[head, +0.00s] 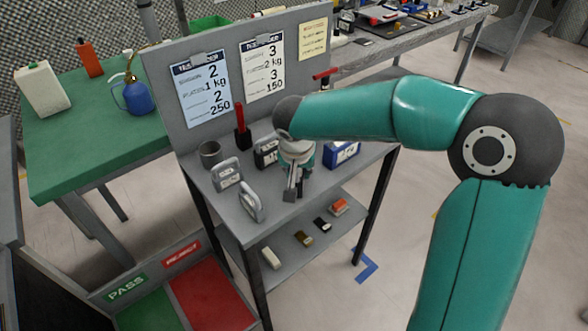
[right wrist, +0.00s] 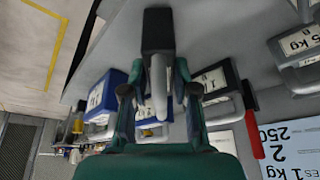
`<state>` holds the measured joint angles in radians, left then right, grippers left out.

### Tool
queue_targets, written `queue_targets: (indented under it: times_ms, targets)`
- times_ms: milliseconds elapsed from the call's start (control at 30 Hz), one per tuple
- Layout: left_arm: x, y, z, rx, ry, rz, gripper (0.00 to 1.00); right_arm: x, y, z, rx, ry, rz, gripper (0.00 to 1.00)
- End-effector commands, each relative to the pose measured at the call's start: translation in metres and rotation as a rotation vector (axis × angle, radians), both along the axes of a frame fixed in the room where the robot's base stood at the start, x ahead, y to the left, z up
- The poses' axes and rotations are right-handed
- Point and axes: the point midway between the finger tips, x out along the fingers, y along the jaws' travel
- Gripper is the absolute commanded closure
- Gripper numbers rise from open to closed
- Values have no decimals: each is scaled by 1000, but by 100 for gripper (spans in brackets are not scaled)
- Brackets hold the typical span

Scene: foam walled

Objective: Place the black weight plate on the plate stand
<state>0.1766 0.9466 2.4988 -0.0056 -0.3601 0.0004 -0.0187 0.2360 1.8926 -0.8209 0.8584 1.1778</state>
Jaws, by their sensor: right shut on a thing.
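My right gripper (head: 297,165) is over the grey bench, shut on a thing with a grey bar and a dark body. In the right wrist view the fingers close around the bar, and the dark body (right wrist: 157,30) shows end-on. It looks like the black weight plate held by its handle, with no label visible. In the head view its dark part (head: 290,194) shows below the fingers. Another black labelled weight (head: 265,153) stands just left of the gripper, also in the wrist view (right wrist: 218,82). I cannot make out the plate stand for certain. My left gripper is not in view.
A blue weight (head: 342,155) stands to the right. A board with printed sheets (head: 203,88) rises behind. The lower shelf (head: 285,262) holds small blocks.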

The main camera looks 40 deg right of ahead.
Motion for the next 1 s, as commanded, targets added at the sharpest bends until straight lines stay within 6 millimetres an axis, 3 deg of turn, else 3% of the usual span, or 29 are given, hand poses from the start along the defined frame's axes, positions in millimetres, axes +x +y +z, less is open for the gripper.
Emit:
queue_targets:
  times_ms: [100,133,267,667,867,1000]
  targets:
    - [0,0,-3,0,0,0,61,1,0,-1,-1,-6,0,100]
    - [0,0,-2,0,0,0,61,0,0,-1,0,0,0,66]
    - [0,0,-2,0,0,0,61,0,0,-1,0,0,1,46]
    - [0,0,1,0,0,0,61,0,1,3,0,-1,1,46]
    - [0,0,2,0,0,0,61,-7,8,29,0,-4,3,46]
    - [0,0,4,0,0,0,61,-15,16,56,1,-6,3,46]
